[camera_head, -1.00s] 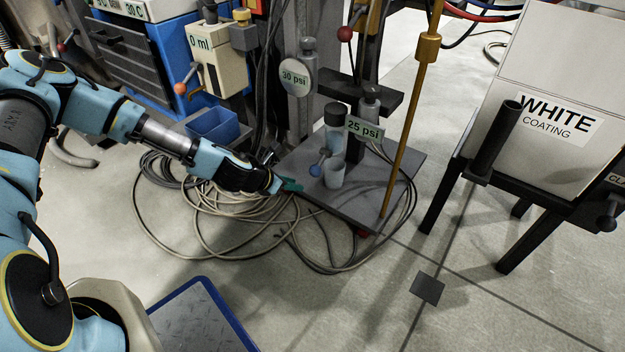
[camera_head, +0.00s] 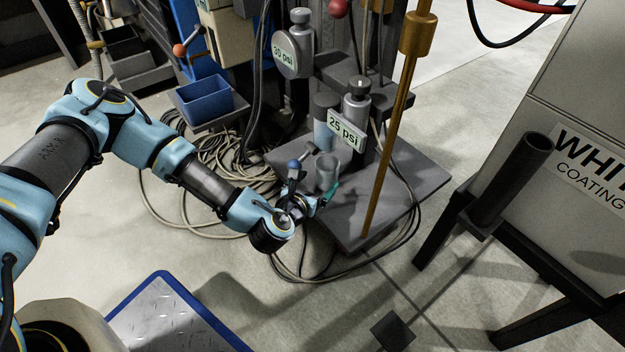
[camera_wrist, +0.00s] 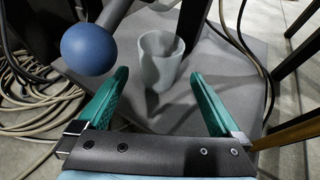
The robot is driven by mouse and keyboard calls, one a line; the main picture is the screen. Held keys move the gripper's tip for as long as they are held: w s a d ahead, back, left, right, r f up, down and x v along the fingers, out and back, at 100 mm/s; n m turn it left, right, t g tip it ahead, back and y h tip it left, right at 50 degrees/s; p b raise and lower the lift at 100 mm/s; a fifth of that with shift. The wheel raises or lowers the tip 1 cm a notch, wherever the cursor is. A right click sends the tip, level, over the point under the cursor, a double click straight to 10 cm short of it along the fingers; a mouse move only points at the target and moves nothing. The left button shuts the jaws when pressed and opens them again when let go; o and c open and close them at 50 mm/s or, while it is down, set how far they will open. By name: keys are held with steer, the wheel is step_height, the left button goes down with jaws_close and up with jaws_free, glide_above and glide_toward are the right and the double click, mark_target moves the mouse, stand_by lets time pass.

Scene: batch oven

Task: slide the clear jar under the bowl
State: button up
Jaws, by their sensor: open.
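The clear jar (camera_head: 328,170) is a small, translucent, open-topped cup standing upright on a dark grey base plate (camera_head: 400,190). It also shows in the wrist view (camera_wrist: 160,60), ahead of and between my two teal fingers. My gripper (camera_head: 323,195) is open and low over the plate's near left edge, close to the jar. In the wrist view my gripper (camera_wrist: 158,76) has its fingers spread, with nothing held. I cannot make out for certain which part is the bowl.
A blue-ball lever (camera_wrist: 88,50) sticks out close to my left finger. A grey-capped bottle (camera_head: 325,118) and a 25 psi gauge (camera_head: 345,130) stand behind the jar. A brass rod (camera_head: 388,140) rises at the right. Loose hoses (camera_head: 185,205) lie on the floor at left.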

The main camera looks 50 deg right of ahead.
mark_target(330, 167)
stand_by(0.3)
steer(key=b+x, duration=0.4)
steer(key=x, duration=0.5)
steer(key=shift+d+f, duration=0.15)
steer(key=shift+d, duration=0.05)
steer(key=shift+w+d+f+b, duration=0.2)
steer(key=shift+d+b, duration=0.15)
steer(key=shift+d, duration=0.3)
steer(key=c, duration=1.2)
steer(key=o, duration=1.2)
steer(key=shift+r, duration=0.1)
steer(key=p+v, duration=0.4)
steer(key=v, duration=0.6)
steer(key=shift+s+a+r+p, duration=0.1)
steer(key=shift+a+p, duration=0.3)
